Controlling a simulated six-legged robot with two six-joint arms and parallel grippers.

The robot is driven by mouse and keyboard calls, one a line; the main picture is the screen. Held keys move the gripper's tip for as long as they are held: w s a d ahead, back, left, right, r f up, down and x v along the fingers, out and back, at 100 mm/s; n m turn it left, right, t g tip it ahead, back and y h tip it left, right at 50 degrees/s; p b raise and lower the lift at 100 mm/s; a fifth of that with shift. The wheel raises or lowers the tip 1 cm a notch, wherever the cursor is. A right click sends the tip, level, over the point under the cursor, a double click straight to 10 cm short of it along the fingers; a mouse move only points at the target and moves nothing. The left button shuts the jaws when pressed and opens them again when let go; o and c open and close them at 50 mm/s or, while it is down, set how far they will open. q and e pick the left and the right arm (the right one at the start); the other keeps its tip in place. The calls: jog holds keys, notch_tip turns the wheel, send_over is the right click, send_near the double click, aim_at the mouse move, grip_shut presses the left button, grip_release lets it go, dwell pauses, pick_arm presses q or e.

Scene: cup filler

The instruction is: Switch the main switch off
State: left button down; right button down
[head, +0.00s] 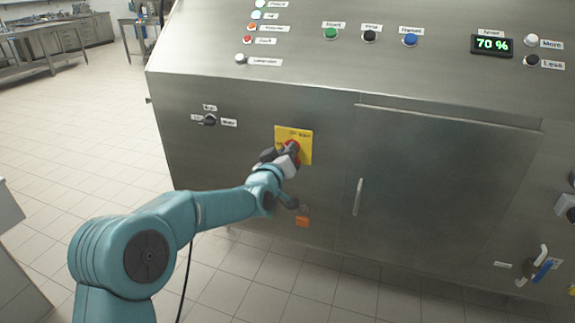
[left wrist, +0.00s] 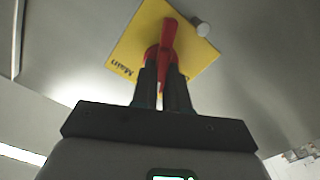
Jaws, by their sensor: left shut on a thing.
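The main switch (head: 294,148) is a red rotary handle on a yellow plate (head: 307,141) on the steel front of the machine. In the left wrist view the red handle (left wrist: 168,38) stands out from the yellow plate (left wrist: 130,45), which bears the word "Main". My left gripper (head: 285,157) is at the switch and is shut on the red handle, with its dark fingers (left wrist: 163,85) on both sides of it. The gripper hides part of the handle and plate in the head view. My right gripper is not in view.
A small selector knob (head: 209,119) sits left of the plate. A cabinet door with a vertical handle (head: 358,197) is to the right. Buttons and a display reading 70 % (head: 492,44) are on the sloped panel above. An orange piece (head: 302,222) is below the switch.

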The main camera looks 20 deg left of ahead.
pick_arm(q)
jog(key=shift+a+f+n+b, duration=0.1)
jog(key=shift+n+b, duration=2.95)
jog(key=shift+n, duration=0.05)
jog(key=shift+f+n+b, duration=0.1)
jog(key=shift+n+b, duration=2.9)
jog(key=shift+n, duration=0.1)
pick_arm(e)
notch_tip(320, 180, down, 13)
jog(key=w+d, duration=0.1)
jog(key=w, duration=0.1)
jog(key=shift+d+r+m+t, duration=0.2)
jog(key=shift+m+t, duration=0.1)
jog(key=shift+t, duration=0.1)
pick_arm(q)
jog(key=c, duration=1.1)
grip_release()
jog(key=shift+c, duration=0.2)
